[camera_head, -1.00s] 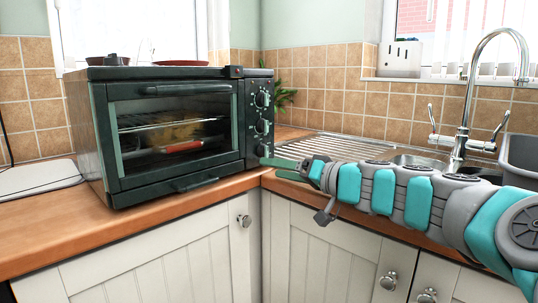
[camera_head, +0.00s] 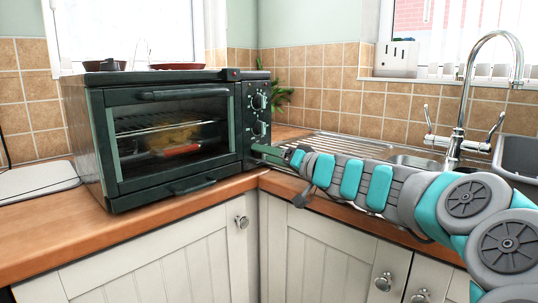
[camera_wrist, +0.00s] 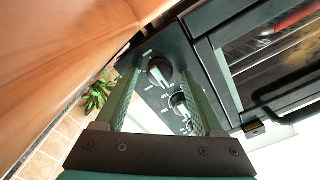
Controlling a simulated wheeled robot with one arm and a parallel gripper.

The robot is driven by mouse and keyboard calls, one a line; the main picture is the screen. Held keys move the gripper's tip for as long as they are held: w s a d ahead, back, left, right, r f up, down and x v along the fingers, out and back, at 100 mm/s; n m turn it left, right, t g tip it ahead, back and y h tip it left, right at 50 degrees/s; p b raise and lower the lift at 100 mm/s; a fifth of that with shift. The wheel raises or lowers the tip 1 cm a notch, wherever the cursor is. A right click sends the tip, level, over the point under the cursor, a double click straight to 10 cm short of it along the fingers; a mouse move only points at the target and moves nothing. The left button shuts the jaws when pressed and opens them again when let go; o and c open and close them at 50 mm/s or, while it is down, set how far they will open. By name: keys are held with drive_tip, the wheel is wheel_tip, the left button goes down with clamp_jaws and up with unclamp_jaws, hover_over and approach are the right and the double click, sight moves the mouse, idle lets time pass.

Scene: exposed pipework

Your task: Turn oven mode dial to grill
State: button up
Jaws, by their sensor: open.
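The dark green toaster oven (camera_head: 172,125) stands on the wooden counter, with a column of dials on its right-hand panel. The top dial (camera_head: 260,101) and middle dial (camera_head: 260,128) show in the head view; my gripper hides the lowest. My gripper (camera_head: 262,151) is at the panel's lower part. In the wrist view, which is turned about upside down, my gripper (camera_wrist: 160,74) is open, with one finger on each side of the lowest dial (camera_wrist: 160,71). I cannot tell whether the fingers touch it. The middle dial (camera_wrist: 178,101) is farther back between the fingers. Dial markings are too small to read.
The wooden counter (camera_head: 60,228) runs below the oven. A plant (camera_head: 280,95) stands behind the panel. The ribbed drainer (camera_head: 345,146), sink and tap (camera_head: 462,110) are to the right, behind my arm.

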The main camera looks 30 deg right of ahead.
clamp_jaws()
idle(0.5)
